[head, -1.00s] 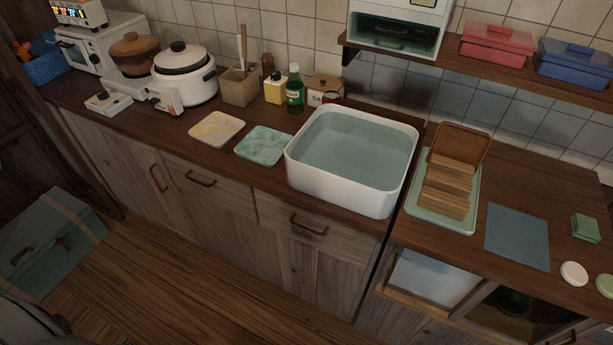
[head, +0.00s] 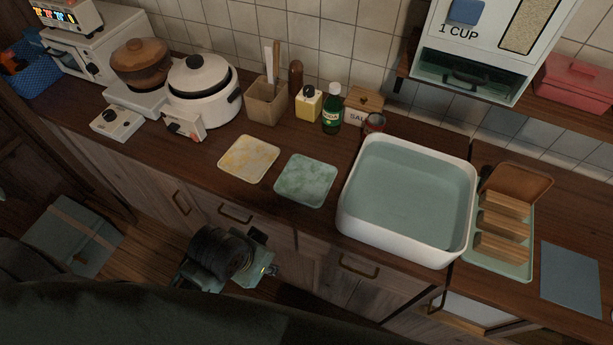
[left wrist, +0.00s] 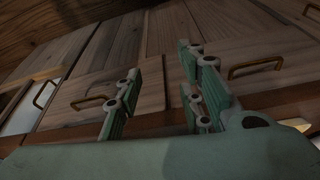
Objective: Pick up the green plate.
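The green plate (head: 306,180) is a square, mottled green-and-white plate lying flat on the wooden counter, between a yellow plate (head: 249,158) and the white basin (head: 393,237). Nothing covers it. My left gripper (head: 262,262) is in front of the cabinet fronts, below and to the left of the green plate, and apart from it. In the left wrist view its green fingers (left wrist: 160,95) stand wide apart with nothing between them. The plate does not show in that view. My right gripper is not in view.
The white basin holds water close to the plate's right. Behind stand a green bottle (head: 332,110), a yellow bottle (head: 308,104), a utensil holder (head: 266,103) and a rice cooker (head: 201,95). The counter edge and cabinet handles (head: 235,214) lie near my left gripper.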

